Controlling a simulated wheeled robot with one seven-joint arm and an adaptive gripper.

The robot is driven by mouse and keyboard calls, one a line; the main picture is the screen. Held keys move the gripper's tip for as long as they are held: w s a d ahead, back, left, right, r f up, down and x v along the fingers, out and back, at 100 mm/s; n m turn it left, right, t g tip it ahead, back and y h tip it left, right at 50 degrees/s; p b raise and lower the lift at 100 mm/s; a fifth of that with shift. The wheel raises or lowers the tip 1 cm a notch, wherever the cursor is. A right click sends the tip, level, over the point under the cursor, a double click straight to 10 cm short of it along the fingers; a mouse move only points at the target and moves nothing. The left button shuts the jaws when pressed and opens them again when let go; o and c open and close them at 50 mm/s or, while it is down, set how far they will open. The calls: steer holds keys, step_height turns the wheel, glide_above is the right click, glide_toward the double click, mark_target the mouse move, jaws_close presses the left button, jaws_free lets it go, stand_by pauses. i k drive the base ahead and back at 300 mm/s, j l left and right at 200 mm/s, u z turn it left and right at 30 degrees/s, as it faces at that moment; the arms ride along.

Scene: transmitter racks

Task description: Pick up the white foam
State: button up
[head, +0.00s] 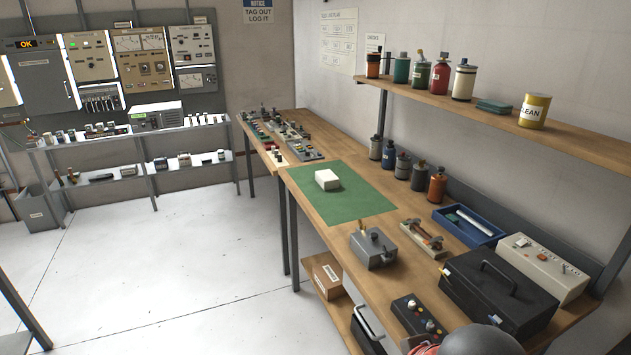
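A small white block (327,180), which looks like the white foam, lies flat on the green mat (362,203) on the wooden workbench. Nothing touches it from above, and the mat around it is bare. A white rod or tube (474,223) lies in the blue tray (450,224) farther right; its material cannot be told. My gripper is not recognisable in the head view.
Near the mat stand a grey box with knobs (373,248), a tray of tools (424,238) and a black case (498,290). Bottles (436,184) line the wall side. A shelf (470,112) overhangs the bench's wall side. The floor left of the bench (180,270) is clear.

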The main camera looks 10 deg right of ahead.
mark_target(326, 179)
steer(key=i+j+z, duration=0.2)
steer(key=i+j, duration=0.15)
steer(key=j, duration=0.3)
steer(key=i+j+z, duration=0.1)
steer(key=j, duration=0.25)
steer(key=i+j+z, duration=0.1)
steer(key=i+j, duration=0.15)
steer(key=i+j+z, duration=0.1)
steer(key=j, duration=0.4)
steer(key=i+j+z, duration=0.1)
steer(key=i, duration=0.35)
steer(key=i+j+z, duration=0.1)
steer(key=i+j, duration=0.2)
steer(key=i, duration=0.15)
steer(key=i+j+z, duration=0.1)
steer(key=i+j, duration=0.15)
steer(key=i, duration=0.2)
steer(key=i+j+z, duration=0.1)
steer(key=i+j, duration=0.15)
steer(key=i, duration=0.2)
